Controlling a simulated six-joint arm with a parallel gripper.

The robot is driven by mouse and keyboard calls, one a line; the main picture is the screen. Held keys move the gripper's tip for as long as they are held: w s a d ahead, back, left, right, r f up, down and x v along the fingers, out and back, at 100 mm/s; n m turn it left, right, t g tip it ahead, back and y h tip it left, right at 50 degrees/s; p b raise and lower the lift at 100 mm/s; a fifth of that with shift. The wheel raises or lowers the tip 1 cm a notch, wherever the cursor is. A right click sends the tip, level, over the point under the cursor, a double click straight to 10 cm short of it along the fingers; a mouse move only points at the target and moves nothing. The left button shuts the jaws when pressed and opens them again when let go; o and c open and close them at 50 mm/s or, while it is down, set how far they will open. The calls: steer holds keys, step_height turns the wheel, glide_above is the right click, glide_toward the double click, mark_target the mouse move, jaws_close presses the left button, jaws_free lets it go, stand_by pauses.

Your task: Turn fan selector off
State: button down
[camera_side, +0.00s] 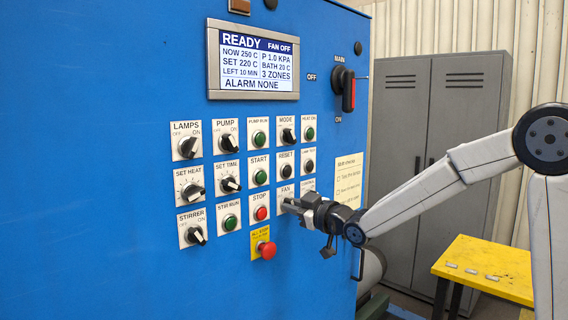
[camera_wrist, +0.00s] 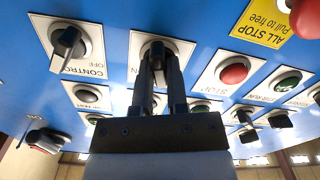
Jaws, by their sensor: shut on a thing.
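The fan selector has a white plate (camera_side: 287,189) marked FAN in the third row of the blue panel, just right of the STOP button. My gripper (camera_side: 290,205) reaches in from the right and is shut on the selector's knob. In the wrist view, the fingers (camera_wrist: 158,62) close together on the dark knob in front of the white fan plate (camera_wrist: 183,46). The fingers hide most of the knob and the plate's markings, so the pointer angle cannot be read. The display (camera_side: 253,59) reads READY and FAN OFF.
The red STOP button (camera_side: 261,213) is close to the left of the gripper. The red ALL STOP button (camera_side: 268,250) on a yellow plate sits below left. The control selector (camera_wrist: 68,42) is on the other side. A yellow table (camera_side: 487,265) and grey cabinet (camera_side: 430,150) stand at right.

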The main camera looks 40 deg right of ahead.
steer(key=shift+n, duration=1)
steer(key=c, duration=0.6)
jaws_free()
steer(key=shift+c, duration=0.2)
steer(key=shift+s, duration=0.15)
steer(key=s, duration=0.7)
steer(key=shift+s, duration=0.25)
